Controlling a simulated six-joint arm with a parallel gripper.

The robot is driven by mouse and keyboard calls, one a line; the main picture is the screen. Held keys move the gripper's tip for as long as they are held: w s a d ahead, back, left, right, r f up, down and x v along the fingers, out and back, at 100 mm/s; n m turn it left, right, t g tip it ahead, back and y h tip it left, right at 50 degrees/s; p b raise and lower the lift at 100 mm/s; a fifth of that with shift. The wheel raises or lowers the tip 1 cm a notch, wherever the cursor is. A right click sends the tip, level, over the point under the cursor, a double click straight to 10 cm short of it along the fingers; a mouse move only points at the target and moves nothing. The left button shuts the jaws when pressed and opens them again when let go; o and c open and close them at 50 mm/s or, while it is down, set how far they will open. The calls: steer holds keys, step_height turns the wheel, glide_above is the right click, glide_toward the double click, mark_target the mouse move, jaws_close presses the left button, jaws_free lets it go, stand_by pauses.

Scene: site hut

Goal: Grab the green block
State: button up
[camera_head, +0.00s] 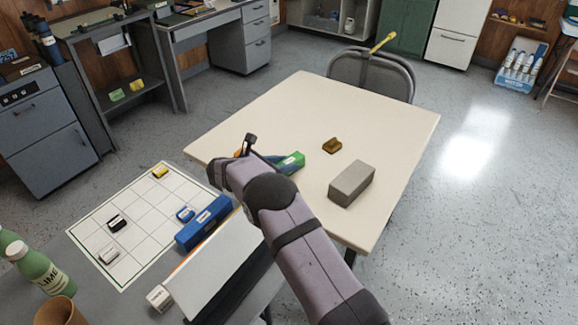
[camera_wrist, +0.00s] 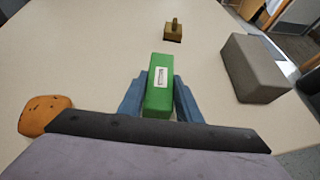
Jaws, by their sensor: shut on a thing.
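The green block (camera_wrist: 159,84), with a white label on it, is between the two blue fingers of my gripper (camera_wrist: 159,97) in the wrist view. My gripper is shut on it, with a finger against each long side. In the head view the green block (camera_head: 292,161) shows only in part beyond my gripper (camera_head: 277,160), over the cream table (camera_head: 285,110). My arm hides the rest of it. I cannot tell whether the block rests on the table or is just above it.
A grey block (camera_head: 351,184) stands to the right of the green block. A small brown object with a knob (camera_head: 332,145) lies farther back. An orange lump (camera_wrist: 46,115) is close on the left in the wrist view. The table's far part is clear.

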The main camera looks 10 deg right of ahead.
mark_target(285, 163)
steer(key=shift+r, duration=0.1)
step_height(285, 163, up, 10)
steer(key=shift+f, duration=0.1)
stand_by(0.5)
